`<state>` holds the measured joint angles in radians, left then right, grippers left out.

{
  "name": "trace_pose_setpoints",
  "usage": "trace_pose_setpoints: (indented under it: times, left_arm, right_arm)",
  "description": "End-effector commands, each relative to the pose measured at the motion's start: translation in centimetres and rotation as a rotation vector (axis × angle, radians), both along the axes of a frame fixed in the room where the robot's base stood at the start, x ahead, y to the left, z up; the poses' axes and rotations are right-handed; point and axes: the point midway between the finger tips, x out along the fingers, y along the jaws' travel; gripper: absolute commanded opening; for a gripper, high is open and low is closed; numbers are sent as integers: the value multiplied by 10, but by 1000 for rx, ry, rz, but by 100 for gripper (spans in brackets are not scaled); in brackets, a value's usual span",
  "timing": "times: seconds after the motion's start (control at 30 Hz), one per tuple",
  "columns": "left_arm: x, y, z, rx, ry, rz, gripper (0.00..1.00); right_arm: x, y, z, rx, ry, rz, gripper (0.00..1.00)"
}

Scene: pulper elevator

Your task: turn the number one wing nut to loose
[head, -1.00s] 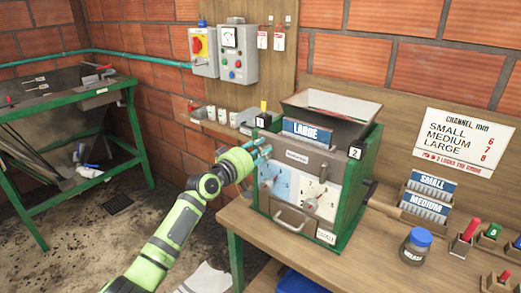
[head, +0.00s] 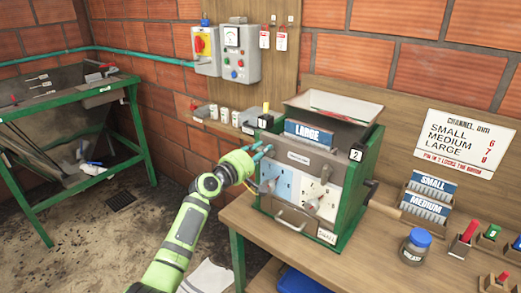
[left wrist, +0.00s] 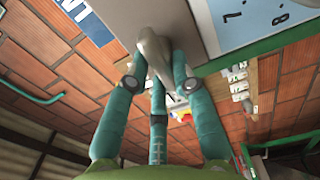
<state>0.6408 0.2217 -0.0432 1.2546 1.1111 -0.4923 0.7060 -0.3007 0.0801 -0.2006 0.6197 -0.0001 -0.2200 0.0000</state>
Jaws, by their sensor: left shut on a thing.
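The pulper (head: 366,185), with a green frame and grey front, stands on the bench. A small black plate marked 1 (head: 262,122) is at its upper left, and one marked 2 (head: 355,155) is at its upper right. My left gripper (head: 265,154) is at the pulper's upper left front, below plate 1. In the left wrist view, its teal fingers (left wrist: 155,72) are shut on a grey metal wing nut (left wrist: 152,48) against the pulper's grey face. In the head view the fingers hide this nut. My right gripper is in neither view.
Two dials with pointers, the left one (head: 282,184) and the right one (head: 320,195), are close below the gripper. A LARGE plate (head: 309,133) and hopper (head: 335,103) are above. A grease jar (head: 415,246) and plate rack (head: 425,208) stand right.

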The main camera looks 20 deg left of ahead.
Motion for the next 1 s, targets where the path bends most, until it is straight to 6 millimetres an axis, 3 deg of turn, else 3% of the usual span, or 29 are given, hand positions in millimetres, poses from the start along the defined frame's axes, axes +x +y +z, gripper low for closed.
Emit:
trace_pose_setpoints:
  times: [0.57, 0.6, 0.63, 1.0]
  left_arm:
    - [0, 0, 0, -30, 10, 0, 0]
    - [0, 0, 0, -30, 10, 0, 37]
    - [0, 0, 0, -30, 10, 0, 49]
    - [-1, 1, 0, -28, 10, 0, 52]
  right_arm:
    - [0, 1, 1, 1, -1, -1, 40]
    - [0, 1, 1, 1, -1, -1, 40]
    - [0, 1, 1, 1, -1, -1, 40]
    - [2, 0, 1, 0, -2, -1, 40]
